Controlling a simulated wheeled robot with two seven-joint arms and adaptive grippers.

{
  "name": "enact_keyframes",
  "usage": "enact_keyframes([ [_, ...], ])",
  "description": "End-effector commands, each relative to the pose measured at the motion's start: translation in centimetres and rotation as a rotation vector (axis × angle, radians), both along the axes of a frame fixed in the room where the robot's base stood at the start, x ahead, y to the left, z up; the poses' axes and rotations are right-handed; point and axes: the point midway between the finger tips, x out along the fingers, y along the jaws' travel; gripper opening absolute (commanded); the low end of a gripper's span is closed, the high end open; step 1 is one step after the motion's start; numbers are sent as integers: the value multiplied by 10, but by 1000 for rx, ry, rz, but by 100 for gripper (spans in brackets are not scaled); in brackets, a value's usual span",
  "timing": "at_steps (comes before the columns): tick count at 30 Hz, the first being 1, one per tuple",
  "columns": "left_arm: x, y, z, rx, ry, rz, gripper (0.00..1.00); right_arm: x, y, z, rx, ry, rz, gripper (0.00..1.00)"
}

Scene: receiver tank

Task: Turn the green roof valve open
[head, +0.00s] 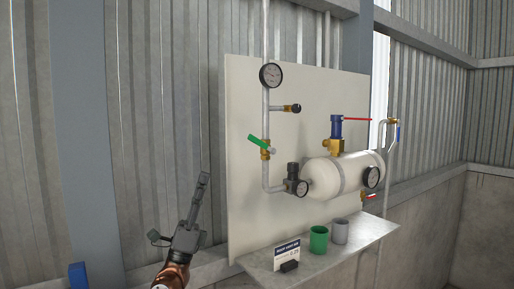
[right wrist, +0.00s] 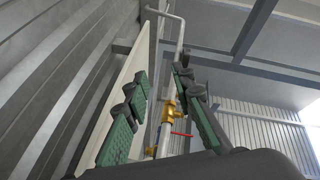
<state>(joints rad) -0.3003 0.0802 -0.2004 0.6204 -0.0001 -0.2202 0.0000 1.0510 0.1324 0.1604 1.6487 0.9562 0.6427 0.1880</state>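The green valve lever (head: 257,142) sits on a brass valve body (head: 265,153) in the vertical pipe at the left of the white panel. The lever sticks out to the upper left, across the pipe. My right gripper (head: 203,180) is left of and below the lever in the head view, apart from it, fingers pointing up. In the right wrist view its two green-padded fingers (right wrist: 162,108) are spread with nothing between them. A brass fitting (right wrist: 169,108) on a pipe shows beyond the gap; I cannot make out the green lever there. My left gripper is not in view.
A white tank (head: 338,172) with gauges and a blue-topped brass valve (head: 335,135) with a red lever is mounted right of the pipe. A shelf (head: 345,240) below holds a green cup (head: 319,239), a grey cup (head: 340,231) and a sign (head: 287,254).

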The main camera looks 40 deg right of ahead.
Motion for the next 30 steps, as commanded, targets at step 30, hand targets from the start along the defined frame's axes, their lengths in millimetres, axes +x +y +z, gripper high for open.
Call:
enact_keyframes([
  [30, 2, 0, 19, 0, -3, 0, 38, -73, -111, 106, 724, -475, 195, 23],
])
